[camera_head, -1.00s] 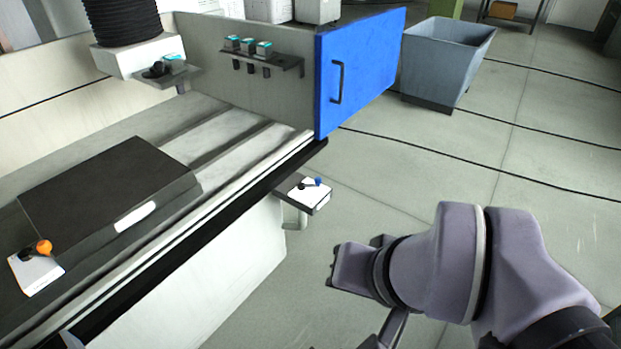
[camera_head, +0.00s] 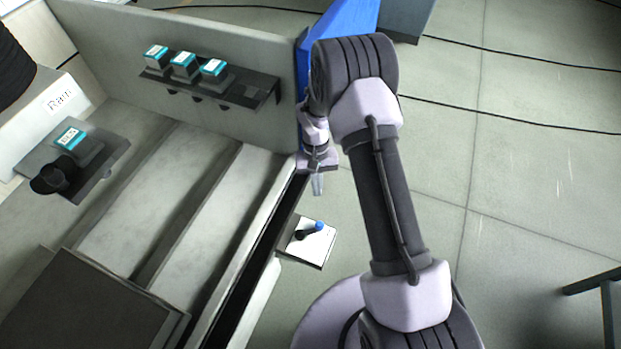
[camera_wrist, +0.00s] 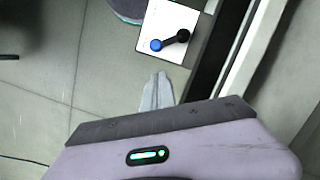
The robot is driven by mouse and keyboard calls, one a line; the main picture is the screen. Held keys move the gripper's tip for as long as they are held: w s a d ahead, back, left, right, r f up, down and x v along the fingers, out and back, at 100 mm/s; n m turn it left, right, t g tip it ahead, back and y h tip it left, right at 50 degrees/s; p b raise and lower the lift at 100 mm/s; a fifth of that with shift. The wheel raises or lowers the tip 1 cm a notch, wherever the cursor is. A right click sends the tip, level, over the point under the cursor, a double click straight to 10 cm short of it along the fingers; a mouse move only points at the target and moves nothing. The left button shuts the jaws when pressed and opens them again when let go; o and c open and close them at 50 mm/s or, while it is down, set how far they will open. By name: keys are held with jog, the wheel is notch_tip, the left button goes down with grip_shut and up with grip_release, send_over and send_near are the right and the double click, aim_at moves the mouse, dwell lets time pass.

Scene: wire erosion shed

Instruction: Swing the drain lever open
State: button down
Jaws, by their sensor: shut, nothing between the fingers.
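A small lever (camera_head: 309,231) with a black arm and a blue knob sits on a white plate (camera_head: 318,248) on a bracket at the machine's front side. I see no readable label naming it as the drain lever. It also shows at the top of the wrist view (camera_wrist: 181,37), with its blue knob at the lower left end. My gripper (camera_head: 318,186) is above and beyond the lever in the head view, pointing down. In the wrist view its fingertips (camera_wrist: 157,80) are together, empty, and apart from the plate and knob.
The machine's trough wall carries a shelf (camera_head: 232,90) with several teal-topped boxes. A blue door (camera_head: 345,18) stands partly behind my arm. A second shelf (camera_head: 100,180) holds a teal-labelled box and a black knob. The floor (camera_head: 520,190) at the right is mostly open.

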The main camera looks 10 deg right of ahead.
jog(key=b, duration=0.3)
send_near(309, 230)
jog(key=d+f, duration=0.3)
jog(key=f, duration=0.2)
jog(key=shift+w+d, duration=0.25)
jog(key=shift+w, duration=0.2)
jog(key=shift+s+d+m, duration=0.15)
jog(key=shift+m, duration=0.15)
